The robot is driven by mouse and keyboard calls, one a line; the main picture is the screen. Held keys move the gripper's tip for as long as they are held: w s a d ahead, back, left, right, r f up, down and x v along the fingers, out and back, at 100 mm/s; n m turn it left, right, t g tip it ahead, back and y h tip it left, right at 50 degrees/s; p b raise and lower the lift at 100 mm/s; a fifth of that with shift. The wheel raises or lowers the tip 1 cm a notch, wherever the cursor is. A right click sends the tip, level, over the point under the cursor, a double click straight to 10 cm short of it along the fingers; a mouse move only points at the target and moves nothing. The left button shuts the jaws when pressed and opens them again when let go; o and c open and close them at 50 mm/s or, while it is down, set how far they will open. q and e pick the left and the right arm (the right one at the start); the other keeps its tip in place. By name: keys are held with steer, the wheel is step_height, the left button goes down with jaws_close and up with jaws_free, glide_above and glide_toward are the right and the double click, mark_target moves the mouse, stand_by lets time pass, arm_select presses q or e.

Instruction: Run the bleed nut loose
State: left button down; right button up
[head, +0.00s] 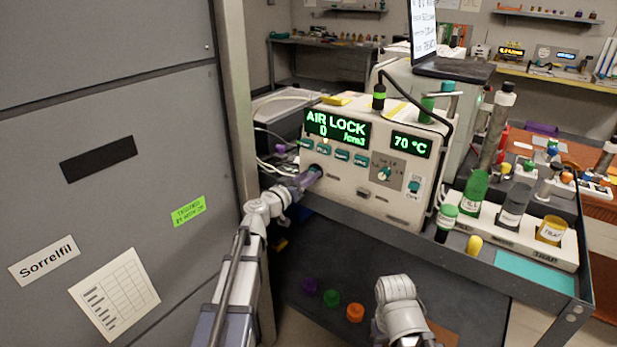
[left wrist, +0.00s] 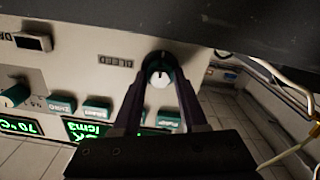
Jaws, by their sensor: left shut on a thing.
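The bleed nut (left wrist: 159,72) is a dark round fitting with a pale end on the front panel of the cream particle classifier (head: 345,200). It sits beside the upside-down BLEED label (left wrist: 115,62) in the left wrist view. My left gripper (head: 310,177) is at the lower left of the panel, with its purple fingers (left wrist: 160,85) shut on either side of the nut. In the head view the fingers mostly hide the nut. The display (head: 337,128) reads AIR LOCK, 0 /cm3. My right arm shows at the bottom, but its gripper is not visible.
A rack (head: 510,225) with green, grey and yellow bottles stands right of the classifier. Purple, green and orange caps (head: 331,298) lie on the lower shelf. A grey cabinet (head: 110,130) closes off the left side. A laptop (head: 452,68) sits on top.

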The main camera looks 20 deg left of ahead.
arm_select(q)
steer(key=n, duration=0.8)
steer(key=shift+a, duration=0.1)
steer(key=n, duration=0.7)
steer(key=shift+w, duration=0.1)
steer(key=n, duration=0.4)
steer(key=shift+f, duration=0.1)
steer(key=n, duration=0.3)
steer(key=shift+n, duration=0.3)
steer(key=n, duration=0.3)
steer(key=shift+n, duration=2.2)
